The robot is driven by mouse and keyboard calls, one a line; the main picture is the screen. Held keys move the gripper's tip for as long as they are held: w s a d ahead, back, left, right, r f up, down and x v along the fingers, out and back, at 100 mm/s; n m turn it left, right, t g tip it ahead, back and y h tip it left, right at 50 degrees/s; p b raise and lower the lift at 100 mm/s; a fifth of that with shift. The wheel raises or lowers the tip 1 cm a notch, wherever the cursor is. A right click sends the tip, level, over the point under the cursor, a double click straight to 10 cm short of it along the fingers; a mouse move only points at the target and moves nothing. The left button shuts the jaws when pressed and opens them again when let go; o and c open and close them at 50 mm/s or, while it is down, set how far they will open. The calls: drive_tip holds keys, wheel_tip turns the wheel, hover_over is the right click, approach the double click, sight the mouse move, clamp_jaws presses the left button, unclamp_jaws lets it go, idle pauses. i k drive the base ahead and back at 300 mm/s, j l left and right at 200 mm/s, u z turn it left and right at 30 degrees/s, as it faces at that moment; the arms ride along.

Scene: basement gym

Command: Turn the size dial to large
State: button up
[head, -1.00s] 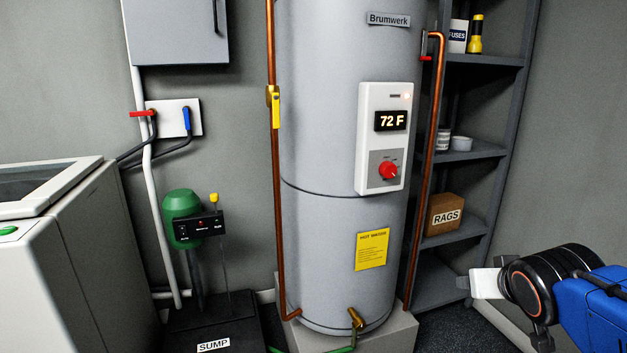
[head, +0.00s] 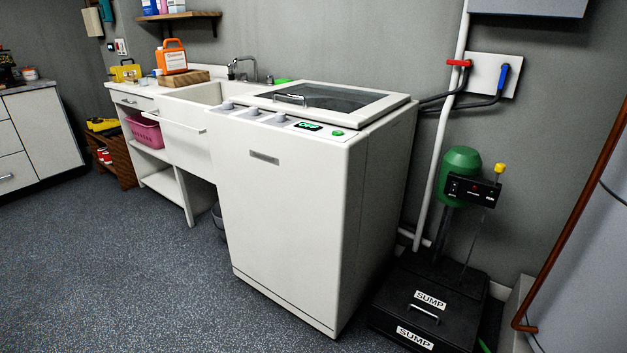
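A white top-loading washer (head: 280,200) stands in the middle of the head view, beside the sink unit. Its control strip along the front top edge carries several small pale knobs, among them a left one (head: 227,105), a middle one (head: 250,112) and a right one (head: 277,118). Their labels and pointers are too small to read, so I cannot tell which is the size dial or where it is set. A small lit display (head: 308,127) and a green button (head: 338,133) sit to the right of the knobs. My gripper is not in view.
Open speckled floor (head: 130,270) lies in front of the washer and to its left. A black sump cover (head: 400,285) with a green pump (head: 460,165) stands to its right. The sink unit (head: 185,130) adjoins its left side. An orange jug (head: 172,58) stands beyond.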

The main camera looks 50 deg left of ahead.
sight(280, 116)
drive_tip(key=u, duration=1.9)
